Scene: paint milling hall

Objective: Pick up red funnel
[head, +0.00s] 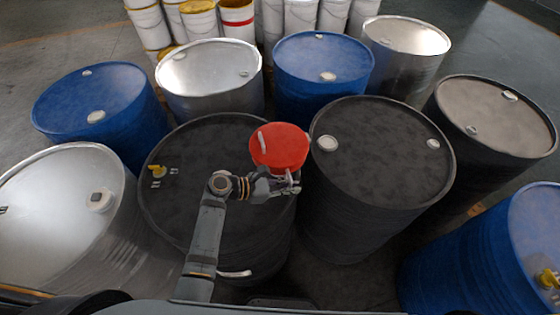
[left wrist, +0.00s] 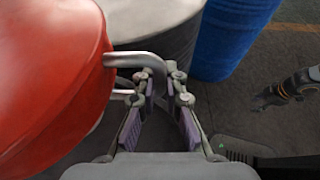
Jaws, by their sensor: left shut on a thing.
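The red funnel (head: 279,147) is in the middle of the head view, over the right rim of a black drum (head: 190,150). It also fills the left side of the left wrist view (left wrist: 45,75), with a grey metal handle (left wrist: 135,60) sticking out toward the fingers. My left gripper (head: 291,184) is at the funnel's near side. In the left wrist view its fingers (left wrist: 166,95) are shut on the handle's end. Whether the funnel touches the drum is hard to tell. My right gripper (left wrist: 262,100) seems to show small at the right of the left wrist view, its jaws unclear.
Another black drum (head: 380,150) stands close on the right. Blue drums (head: 323,62) and silver drums (head: 210,72) stand close around. White buckets (head: 240,18) are stacked behind. Gaps between drums are narrow.

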